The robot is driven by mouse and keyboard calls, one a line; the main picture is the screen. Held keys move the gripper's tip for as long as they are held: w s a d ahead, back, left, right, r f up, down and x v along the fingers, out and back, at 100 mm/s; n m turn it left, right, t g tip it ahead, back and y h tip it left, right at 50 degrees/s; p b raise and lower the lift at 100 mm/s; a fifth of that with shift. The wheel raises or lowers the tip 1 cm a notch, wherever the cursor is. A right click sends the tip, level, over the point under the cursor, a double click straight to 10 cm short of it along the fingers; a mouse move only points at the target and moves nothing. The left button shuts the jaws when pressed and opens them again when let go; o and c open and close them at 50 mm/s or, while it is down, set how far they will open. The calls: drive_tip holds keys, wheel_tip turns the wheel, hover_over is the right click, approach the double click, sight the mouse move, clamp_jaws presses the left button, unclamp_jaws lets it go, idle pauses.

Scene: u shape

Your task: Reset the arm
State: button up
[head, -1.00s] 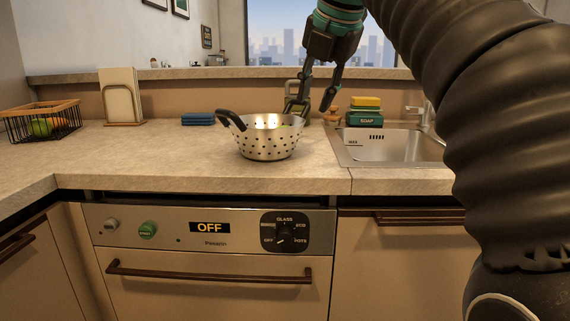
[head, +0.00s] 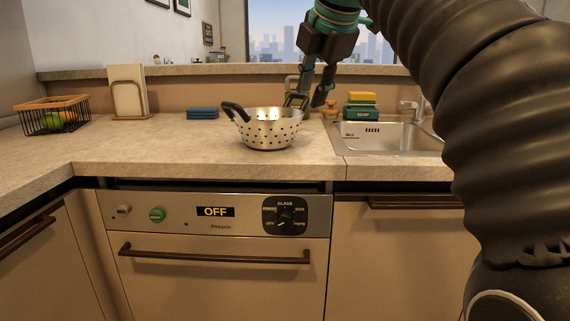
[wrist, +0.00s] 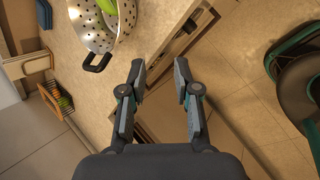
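My gripper (head: 308,98) hangs over the counter in the head view, behind and to the right of the metal colander, pointing down. In the wrist view my gripper (wrist: 161,77) has its two fingers spread with a clear gap and nothing between them. The colander (head: 268,133) stands upright on the counter with a dark handle at its left. It also shows at the top left of the wrist view (wrist: 85,30), apart from the fingers, with something green inside. My dark ribbed arm fills the right of the head view.
The sink (head: 395,139) lies to the right, with a soap box (head: 361,114) and yellow sponge behind it. Blue cloths (head: 202,113), a napkin holder (head: 129,94) and a fruit basket (head: 52,117) stand to the left. The dishwasher (head: 215,250) below reads OFF. The front counter is clear.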

wheel_tip(320, 180, down, 17)
drive_tip(key=s+d+m, duration=0.1)
drive_tip(key=d+m, duration=0.2)
drive_tip(key=m, duration=1.3)
drive_tip(key=s+d+f+m+h, duration=0.1)
drive_tip(key=s+d+f+m, duration=0.2)
drive_tip(key=s+f, duration=0.7)
drive_tip(key=s+d+f+m+g+h, duration=0.1)
drive_tip(key=s+d+f+m, duration=0.3)
drive_tip(key=s+f, duration=0.7)
drive_tip(key=shift+s+d+m, duration=0.3)
drive_tip(key=shift+s+m, duration=0.1)
drive_tip(key=shift+m, duration=0.6)
